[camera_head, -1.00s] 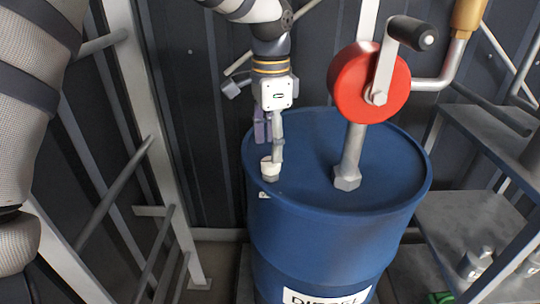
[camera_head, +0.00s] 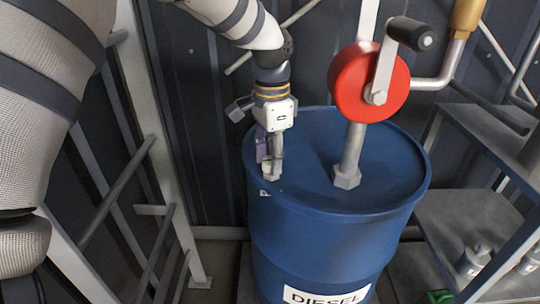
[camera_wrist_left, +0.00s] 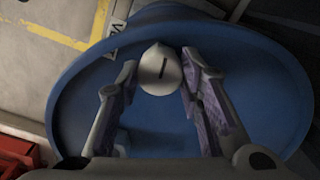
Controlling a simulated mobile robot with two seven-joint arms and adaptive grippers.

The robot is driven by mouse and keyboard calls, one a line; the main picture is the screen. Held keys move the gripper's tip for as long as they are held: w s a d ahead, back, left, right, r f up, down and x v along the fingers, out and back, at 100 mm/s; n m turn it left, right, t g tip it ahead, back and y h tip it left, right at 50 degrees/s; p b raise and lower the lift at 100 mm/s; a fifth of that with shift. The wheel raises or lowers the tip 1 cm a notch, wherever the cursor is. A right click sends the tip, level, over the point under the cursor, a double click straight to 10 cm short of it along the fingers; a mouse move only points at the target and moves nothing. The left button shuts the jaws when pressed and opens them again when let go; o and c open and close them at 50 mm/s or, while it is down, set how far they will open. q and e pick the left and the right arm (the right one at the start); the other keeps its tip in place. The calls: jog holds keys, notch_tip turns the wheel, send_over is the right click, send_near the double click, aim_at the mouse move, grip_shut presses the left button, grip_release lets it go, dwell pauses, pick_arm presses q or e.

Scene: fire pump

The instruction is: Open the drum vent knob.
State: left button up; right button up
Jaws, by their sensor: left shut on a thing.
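The drum vent knob (camera_head: 271,175) is a small pale cap near the left rim of the blue diesel drum (camera_head: 335,232). In the left wrist view the knob (camera_wrist_left: 158,70) is round, with a short dark line on its top. My left gripper (camera_head: 269,165) reaches down to it from above. Its purple-padded fingers (camera_wrist_left: 158,78) stand on either side of the knob and are shut on it. In the head view the fingers partly hide the knob. My right gripper is not in view.
A red hand pump (camera_head: 352,85) with a crank and a metal spout stands on the drum, right of my gripper. Grey metal shelves (camera_head: 470,215) stand at the right. A dark corrugated wall and grey frame bars lie behind and left.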

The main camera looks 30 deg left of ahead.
pick_arm(q)
jog(key=o, duration=1.2)
jog(key=shift+c, duration=0.2)
notch_tip(320, 180, up, 12)
